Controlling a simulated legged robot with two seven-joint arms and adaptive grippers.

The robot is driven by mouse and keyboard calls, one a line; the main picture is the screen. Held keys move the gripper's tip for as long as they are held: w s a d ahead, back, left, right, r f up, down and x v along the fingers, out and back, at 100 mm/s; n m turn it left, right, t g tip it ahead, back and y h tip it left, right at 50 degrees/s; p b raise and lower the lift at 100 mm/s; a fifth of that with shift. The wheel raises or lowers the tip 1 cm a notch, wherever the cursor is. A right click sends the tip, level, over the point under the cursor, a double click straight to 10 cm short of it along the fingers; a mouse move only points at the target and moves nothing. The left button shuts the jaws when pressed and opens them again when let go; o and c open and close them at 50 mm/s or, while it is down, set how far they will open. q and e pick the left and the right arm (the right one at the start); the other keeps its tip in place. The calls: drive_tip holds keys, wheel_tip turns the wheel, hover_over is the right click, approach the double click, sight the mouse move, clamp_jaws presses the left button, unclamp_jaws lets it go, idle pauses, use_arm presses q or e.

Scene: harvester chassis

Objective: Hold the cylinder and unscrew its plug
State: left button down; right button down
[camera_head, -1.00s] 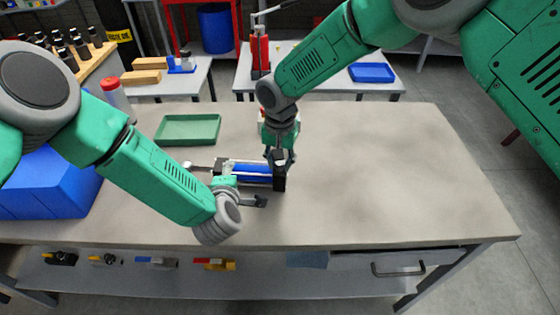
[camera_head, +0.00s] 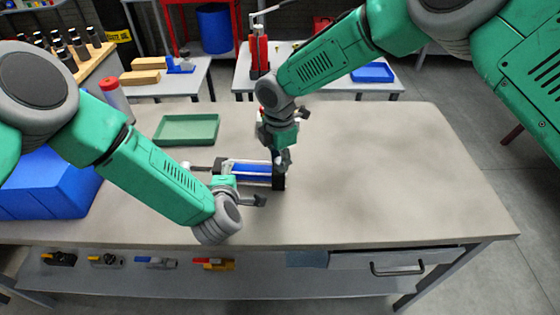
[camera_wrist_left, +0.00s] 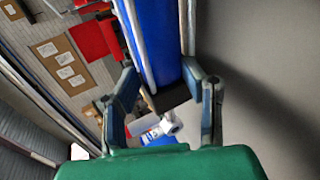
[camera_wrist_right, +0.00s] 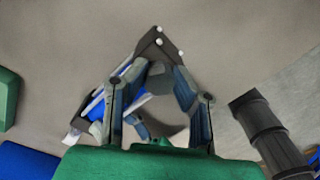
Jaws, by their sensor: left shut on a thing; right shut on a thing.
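The cylinder (camera_head: 252,170) has a blue barrel, silver tie rods and black end blocks. It lies sideways over the bench, its rod end to the left. My left gripper (camera_head: 243,190) is shut across its body; in the left wrist view the blue barrel (camera_wrist_left: 155,40) runs between the fingers. My right gripper (camera_head: 282,160) is at the black right end block.
The workbench (camera_head: 400,180) is clear to the right. A green tray (camera_head: 187,129) lies behind the cylinder, and a blue bin (camera_head: 45,190) and a red-capped bottle (camera_head: 115,97) stand at the left. Side tables with tools are behind.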

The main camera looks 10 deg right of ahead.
sight(278, 158)
use_arm(q)
drive_tip(key=shift+s+a+f, duration=0.15)
drive_tip(key=shift+s+f, duration=0.4)
drive_tip(key=shift+f, duration=0.25)
use_arm(e)
drive_tip(key=n, duration=0.7)
drive_tip(key=shift+w, duration=0.1)
drive_tip(key=n, duration=0.4)
drive_tip(key=shift+a+n, duration=0.1)
drive_tip(key=shift+n, duration=0.3)
drive_tip(key=shift+r, duration=3.25)
use_arm(q)
drive_tip(key=c, duration=1)
unclamp_jaws()
drive_tip(key=shift+c, duration=0.2)
drive_tip(key=shift+o, duration=0.8)
drive_tip(key=shift+w+f, duration=0.1)
drive_tip(key=shift+w, duration=0.05)
use_arm(e)
drive_tip(key=shift+w+f, duration=0.1)
drive_tip(key=shift+f, duration=0.05)
use_arm(q)
drive_tip(key=shift+w, duration=0.15)
use_arm(e)
drive_tip(key=shift+w, duration=0.1)
